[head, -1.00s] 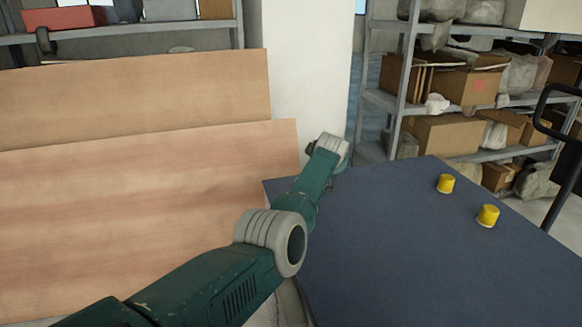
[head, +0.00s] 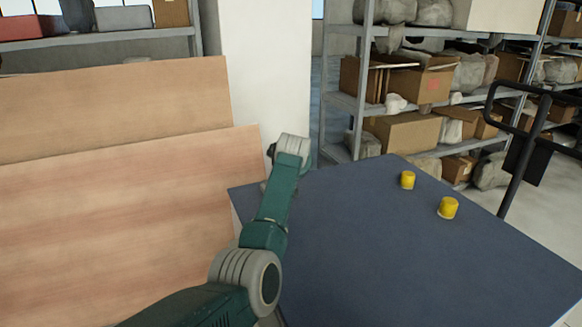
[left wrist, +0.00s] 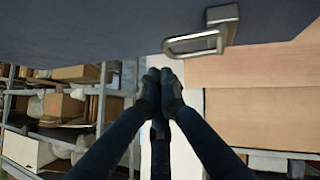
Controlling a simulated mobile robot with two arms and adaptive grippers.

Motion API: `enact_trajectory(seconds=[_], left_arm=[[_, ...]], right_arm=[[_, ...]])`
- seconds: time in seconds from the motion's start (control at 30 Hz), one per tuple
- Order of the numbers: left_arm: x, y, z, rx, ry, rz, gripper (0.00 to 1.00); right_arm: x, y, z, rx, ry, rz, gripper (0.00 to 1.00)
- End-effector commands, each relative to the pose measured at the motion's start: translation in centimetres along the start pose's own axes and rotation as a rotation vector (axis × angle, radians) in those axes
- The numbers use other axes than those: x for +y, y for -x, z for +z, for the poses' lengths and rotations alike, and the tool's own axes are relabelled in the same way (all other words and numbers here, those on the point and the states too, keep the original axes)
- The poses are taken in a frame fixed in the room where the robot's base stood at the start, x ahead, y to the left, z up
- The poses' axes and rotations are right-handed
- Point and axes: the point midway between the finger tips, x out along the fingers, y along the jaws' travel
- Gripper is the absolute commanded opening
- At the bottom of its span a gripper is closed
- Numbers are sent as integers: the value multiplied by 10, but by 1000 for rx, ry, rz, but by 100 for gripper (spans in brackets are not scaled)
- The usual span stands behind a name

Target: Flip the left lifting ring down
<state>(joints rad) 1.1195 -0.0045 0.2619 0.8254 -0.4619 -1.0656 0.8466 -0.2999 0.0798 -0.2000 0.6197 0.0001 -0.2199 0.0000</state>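A metal lifting ring (left wrist: 192,43) shows in the left wrist view, hanging from a grey bracket (left wrist: 223,14) on the side of a dark blue box. The box's flat top (head: 370,240) fills the lower right of the head view, where no ring shows. My left gripper (left wrist: 161,76) has its dark fingers together and empty, apart from the ring and just below and left of it in the wrist picture. In the head view my left arm reaches along the box's left edge, and its fingers are hidden. My right gripper is out of view.
Two yellow caps (head: 407,180) (head: 448,208) stand on the box top. Large wooden boards (head: 110,220) stand close on the left. A white pillar (head: 265,70) and shelves with cardboard boxes (head: 410,132) are behind. A dark tubular handle (head: 520,160) is at the right.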

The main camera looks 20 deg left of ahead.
Motion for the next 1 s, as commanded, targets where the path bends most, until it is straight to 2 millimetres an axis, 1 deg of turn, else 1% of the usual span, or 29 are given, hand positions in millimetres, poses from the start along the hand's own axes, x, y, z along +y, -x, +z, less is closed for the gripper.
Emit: enact_trajectory(seconds=[0.03,0.3,0.5,0.7,1.0], left_arm=[[2,8,0,1,0,4,0],[1,48,0,0,1,3,0],[0,72,0,0,0,2,0],[0,80,0,-1,0,0,0],[0,80,0,-1,0,0,0]], right_arm=[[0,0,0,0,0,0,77],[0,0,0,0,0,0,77],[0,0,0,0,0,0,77],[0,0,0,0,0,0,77],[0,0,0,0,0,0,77]])
